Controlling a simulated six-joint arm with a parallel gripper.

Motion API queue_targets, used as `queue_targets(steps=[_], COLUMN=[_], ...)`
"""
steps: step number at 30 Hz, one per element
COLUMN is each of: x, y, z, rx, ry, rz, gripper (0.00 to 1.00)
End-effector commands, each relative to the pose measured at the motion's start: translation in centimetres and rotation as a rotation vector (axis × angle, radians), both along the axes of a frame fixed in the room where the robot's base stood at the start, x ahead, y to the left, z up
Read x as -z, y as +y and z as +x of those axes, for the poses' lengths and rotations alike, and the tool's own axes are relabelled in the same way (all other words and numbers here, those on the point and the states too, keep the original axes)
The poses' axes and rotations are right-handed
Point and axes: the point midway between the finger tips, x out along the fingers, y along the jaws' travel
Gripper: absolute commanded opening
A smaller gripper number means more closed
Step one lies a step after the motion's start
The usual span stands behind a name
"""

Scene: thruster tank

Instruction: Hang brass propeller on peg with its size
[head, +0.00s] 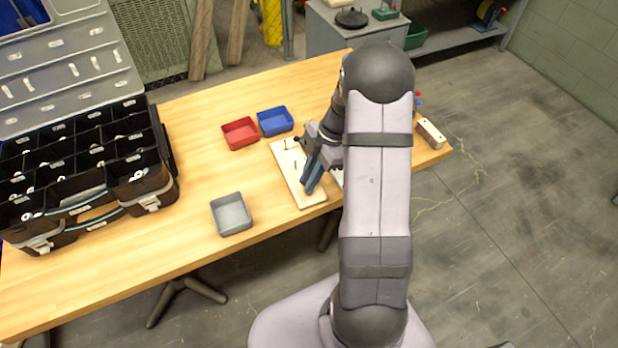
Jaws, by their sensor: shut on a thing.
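My gripper (309,188) has blue fingers and points down over the pale peg board (310,200) near the right end of the workbench. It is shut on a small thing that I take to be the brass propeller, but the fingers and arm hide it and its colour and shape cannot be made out. Thin dark pegs stand on the board; one (286,144) shows near its far end. My arm covers the board's right side, so other pegs may be hidden. Peg sizes are too small to tell. I cannot tell whether the held thing touches a peg.
A red bin (240,133) and a blue bin (275,121) sit left of the board's far end. A grey bin (231,214) is nearer. A black compartment case (75,170) fills the left. A wooden block (431,134) lies at the right edge. Bare bench (185,185) lies between case and bins.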

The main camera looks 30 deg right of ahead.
Motion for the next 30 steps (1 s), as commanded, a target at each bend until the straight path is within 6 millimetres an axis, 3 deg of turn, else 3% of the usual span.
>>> queue_targets(steps=[22,23,25,30], x=[0.61,0.61,0.61,0.62], y=[-0.01,-0.01,-0.01,0.00], z=[0.01,0.02,0.01,0.01], rx=[0.000,0.000,0.000,0.000], ry=[0.000,0.000,0.000,0.000], rz=[0.000,0.000,0.000,0.000], gripper=[0.00,0.20,0.37,0.37])
